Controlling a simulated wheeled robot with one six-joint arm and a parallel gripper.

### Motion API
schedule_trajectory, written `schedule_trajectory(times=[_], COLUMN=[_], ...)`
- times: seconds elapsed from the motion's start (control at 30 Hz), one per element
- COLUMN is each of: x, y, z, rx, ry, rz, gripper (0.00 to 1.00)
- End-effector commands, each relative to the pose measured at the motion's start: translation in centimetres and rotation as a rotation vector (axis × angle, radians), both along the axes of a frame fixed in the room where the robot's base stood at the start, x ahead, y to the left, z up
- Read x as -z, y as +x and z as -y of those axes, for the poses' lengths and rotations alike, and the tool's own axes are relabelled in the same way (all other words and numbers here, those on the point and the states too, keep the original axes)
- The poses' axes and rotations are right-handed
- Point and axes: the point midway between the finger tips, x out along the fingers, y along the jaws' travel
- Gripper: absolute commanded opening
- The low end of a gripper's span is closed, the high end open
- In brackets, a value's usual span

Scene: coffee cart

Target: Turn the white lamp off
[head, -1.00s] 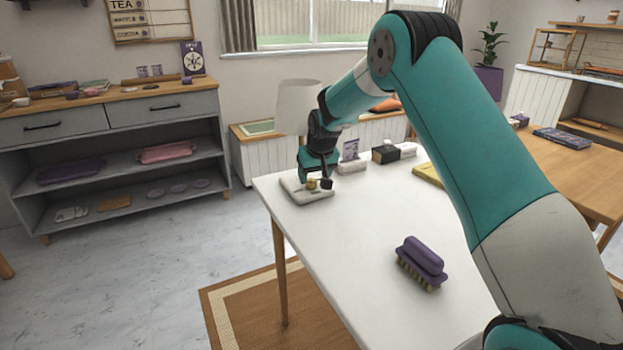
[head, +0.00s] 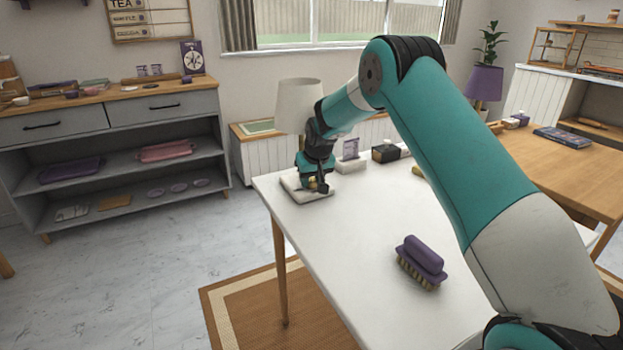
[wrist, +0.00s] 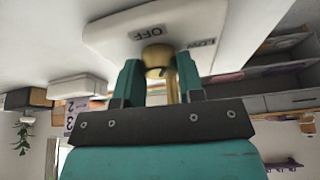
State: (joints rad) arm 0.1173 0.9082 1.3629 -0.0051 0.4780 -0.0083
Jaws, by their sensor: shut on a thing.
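The white lamp has a pale shade (head: 298,103) and a flat white base (head: 290,185) at the far left corner of the white table. In the wrist view the base (wrist: 112,35) carries the labels OFF and LOW. A brass knob (wrist: 157,56) stands by these labels, with a brass stem just behind it. My gripper (head: 317,188) is low over the base. In the wrist view its two teal fingers (wrist: 160,75) stand on either side of the knob, shut on it. The knob's exact pointing is hard to tell.
A purple brush (head: 422,258) lies at the table's near side. A small white block with a card (head: 350,160) and a dark box (head: 385,153) stand behind the gripper. The middle of the table (head: 340,225) is clear.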

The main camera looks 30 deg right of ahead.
Motion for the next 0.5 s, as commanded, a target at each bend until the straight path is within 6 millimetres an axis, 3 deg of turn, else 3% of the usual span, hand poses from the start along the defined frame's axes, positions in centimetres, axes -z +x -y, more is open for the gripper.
schedule_trajectory(times=[0.3, 0.5], x=[-0.12, -0.06], y=[0.01, 0.05], z=[0.2, 0.17], rx=[-0.322, -0.383], ry=[0.001, -0.001], rz=[-0.001, 0.002], gripper=[0.12, 0.12])
